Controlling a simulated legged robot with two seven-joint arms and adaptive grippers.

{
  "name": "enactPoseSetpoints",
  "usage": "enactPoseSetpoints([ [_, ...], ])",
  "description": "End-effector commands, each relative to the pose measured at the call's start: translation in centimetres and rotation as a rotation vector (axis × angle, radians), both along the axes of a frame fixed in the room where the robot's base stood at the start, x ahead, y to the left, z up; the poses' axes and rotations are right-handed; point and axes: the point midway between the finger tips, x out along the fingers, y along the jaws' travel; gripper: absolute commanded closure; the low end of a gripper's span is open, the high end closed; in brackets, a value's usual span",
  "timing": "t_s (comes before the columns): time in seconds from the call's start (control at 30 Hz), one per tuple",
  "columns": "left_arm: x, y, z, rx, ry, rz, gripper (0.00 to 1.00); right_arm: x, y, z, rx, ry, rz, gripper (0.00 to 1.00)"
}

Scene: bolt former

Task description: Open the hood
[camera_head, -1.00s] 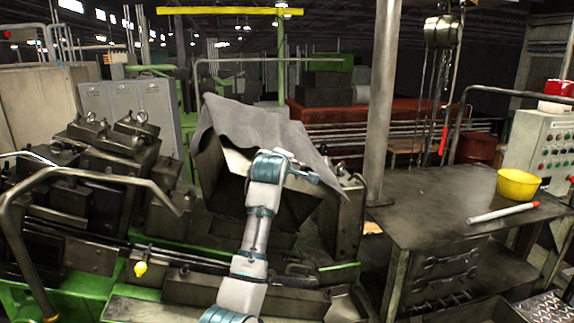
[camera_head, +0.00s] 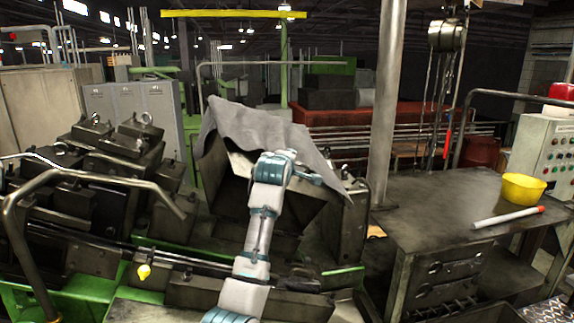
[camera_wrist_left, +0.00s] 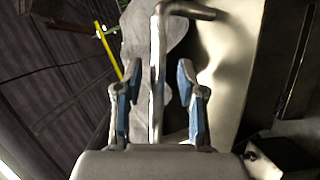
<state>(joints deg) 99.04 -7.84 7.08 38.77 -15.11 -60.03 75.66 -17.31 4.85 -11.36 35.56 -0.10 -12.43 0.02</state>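The hood (camera_head: 262,130) is a grey, wavy-edged cover in the middle of the head view. It stands tilted over a dark opening in the machine, with a pale inner side partly visible. My left arm reaches up from the bottom to the hood's front, and my left gripper (camera_head: 312,179) is at its lower right part. In the left wrist view, my left gripper (camera_wrist_left: 157,85) has its two fingers apart. A bent metal rod (camera_wrist_left: 157,50), which looks like a handle, runs between them with gaps on both sides. The hood's grey edge (camera_wrist_left: 140,35) shows behind. My right gripper is not in view.
Dark machine blocks (camera_head: 115,165) and a bent pipe rail (camera_head: 90,176) stand at the left. A grey post (camera_head: 388,100) rises right of the hood. A workbench (camera_head: 425,210) at the right bears a yellow bowl (camera_head: 523,187) and a white-and-orange tube (camera_head: 507,217).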

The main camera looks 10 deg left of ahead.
Motion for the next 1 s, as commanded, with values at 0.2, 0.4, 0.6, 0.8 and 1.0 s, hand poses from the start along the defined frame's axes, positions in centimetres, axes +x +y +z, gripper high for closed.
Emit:
enactPoseSetpoints([
  [0.2, -1.9, -0.2, 0.4, -0.001, -0.003, 0.000, 0.61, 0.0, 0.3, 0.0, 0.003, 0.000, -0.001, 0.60],
  [0.4, -5.5, -0.4, 1.2, -0.002, -0.004, -0.001, 0.61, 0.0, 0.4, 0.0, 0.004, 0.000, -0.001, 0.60],
  [0.6, -9.1, -0.6, 1.9, -0.001, -0.002, -0.001, 0.61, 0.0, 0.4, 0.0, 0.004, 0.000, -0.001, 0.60],
  [0.8, -11.1, -0.7, 2.3, 0.000, 0.001, -0.001, 0.61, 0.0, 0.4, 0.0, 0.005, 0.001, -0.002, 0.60],
  [1.0, -11.3, -0.7, 2.3, 0.000, 0.002, 0.000, 0.61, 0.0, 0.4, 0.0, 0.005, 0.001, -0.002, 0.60],
])
